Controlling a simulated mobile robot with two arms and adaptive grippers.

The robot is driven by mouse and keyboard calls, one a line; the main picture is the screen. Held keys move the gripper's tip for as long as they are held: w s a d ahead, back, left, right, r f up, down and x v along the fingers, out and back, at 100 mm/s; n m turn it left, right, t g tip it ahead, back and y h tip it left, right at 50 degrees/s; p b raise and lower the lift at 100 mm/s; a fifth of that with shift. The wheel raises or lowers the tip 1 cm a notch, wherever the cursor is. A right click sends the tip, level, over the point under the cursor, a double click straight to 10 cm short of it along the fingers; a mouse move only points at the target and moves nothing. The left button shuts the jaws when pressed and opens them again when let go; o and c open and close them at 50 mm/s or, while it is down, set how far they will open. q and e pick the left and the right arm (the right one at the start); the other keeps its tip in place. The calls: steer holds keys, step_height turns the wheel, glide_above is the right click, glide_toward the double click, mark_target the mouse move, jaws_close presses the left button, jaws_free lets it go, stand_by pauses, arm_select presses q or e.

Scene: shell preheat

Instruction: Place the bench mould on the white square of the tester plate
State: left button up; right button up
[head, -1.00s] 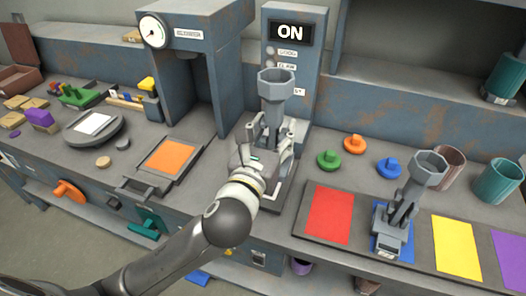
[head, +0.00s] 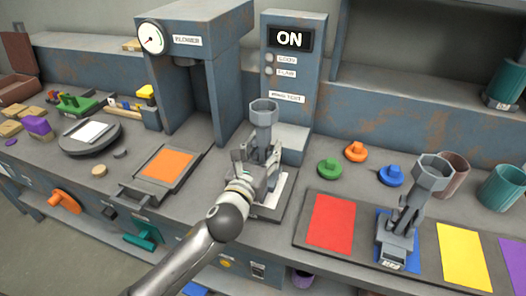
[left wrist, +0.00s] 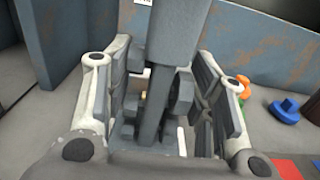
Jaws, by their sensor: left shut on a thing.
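My left gripper (head: 258,178) is shut on the grey bench mould (head: 264,120), which has an eight-sided cup on top. The mould stands upright over the white square (head: 271,207) of the tester plate (head: 291,190), in front of the ON panel. The gripper hides the mould's foot in the head view, so I cannot tell whether it touches the square. In the left wrist view the mould (left wrist: 172,40) stands between the two fingers (left wrist: 168,108). My right gripper is not in view.
A similar grey mould (head: 433,168) stands on the blue square to the right, between the red square (head: 332,222) and yellow square (head: 461,250). Green (head: 329,168), orange (head: 356,152) and blue (head: 391,175) knobbed pieces lie behind. The press (head: 192,40) stands left of the panel.

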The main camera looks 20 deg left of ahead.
arm_select(q)
steer(key=shift+r, duration=0.15)
steer(key=o, duration=1.4)
steer(key=shift+f, duration=0.25)
steer(key=shift+r, duration=0.25)
steer(key=shift+s+f, duration=0.15)
steer(key=shift+s, duration=0.2)
steer(key=s, duration=1.1)
steer(key=shift+s+a+b, duration=0.2)
steer(key=shift+b, duration=0.2)
